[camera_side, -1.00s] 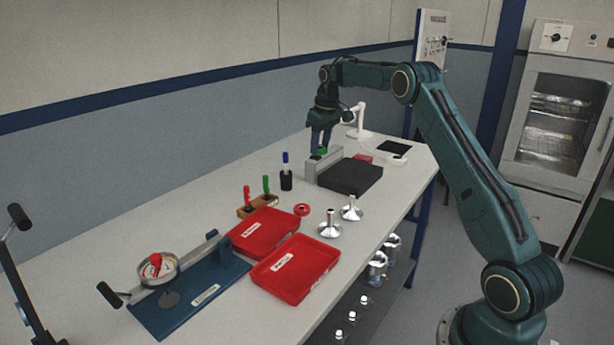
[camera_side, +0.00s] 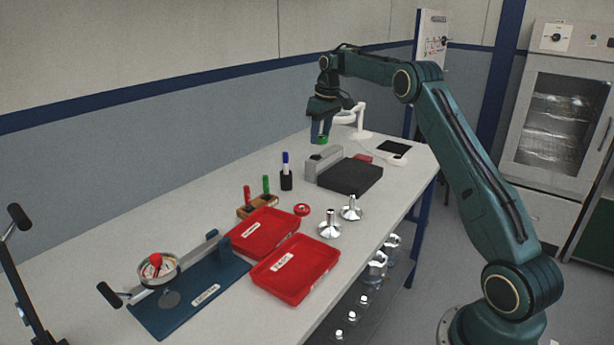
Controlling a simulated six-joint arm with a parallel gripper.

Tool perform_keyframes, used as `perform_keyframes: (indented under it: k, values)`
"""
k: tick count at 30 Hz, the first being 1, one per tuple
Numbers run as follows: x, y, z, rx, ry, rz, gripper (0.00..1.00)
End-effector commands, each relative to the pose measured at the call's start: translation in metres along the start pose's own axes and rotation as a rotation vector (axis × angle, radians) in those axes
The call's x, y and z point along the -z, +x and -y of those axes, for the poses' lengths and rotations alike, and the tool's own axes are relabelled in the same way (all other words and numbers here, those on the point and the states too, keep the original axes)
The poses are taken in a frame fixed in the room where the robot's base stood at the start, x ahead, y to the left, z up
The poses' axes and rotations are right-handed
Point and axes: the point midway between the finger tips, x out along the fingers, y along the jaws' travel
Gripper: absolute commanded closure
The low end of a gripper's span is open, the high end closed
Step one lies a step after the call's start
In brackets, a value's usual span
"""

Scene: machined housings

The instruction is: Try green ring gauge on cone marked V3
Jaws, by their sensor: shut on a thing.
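My gripper (camera_side: 320,136) is shut on the green ring gauge (camera_side: 322,141). It holds the ring in the air above the grey block beside the black box, apart from the table. Two silver cones on flanged bases stand upright on the table: a nearer one (camera_side: 329,226) and a farther one (camera_side: 351,208). Any markings on them are too small to read, so I cannot tell which is V3. A red ring (camera_side: 302,210) lies on the table to the left of the cones.
A grey block (camera_side: 323,160) and a black box (camera_side: 350,176) stand below my gripper. Two red trays (camera_side: 296,270), a pen cup (camera_side: 286,180), a wooden rack (camera_side: 258,207) and a blue fixture (camera_side: 190,301) occupy the table. Several metal parts sit on the lower shelf (camera_side: 352,325).

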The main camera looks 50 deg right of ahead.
Motion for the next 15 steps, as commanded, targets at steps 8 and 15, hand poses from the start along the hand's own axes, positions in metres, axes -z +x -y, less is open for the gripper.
perform_keyframes:
  k: [8,15]
  values:
    - [0.0,-0.0002,0.0005,0.0,0.0,-0.001,0.83]
    - [-0.0034,0.0019,0.008,0.006,0.002,-0.002,0.83]
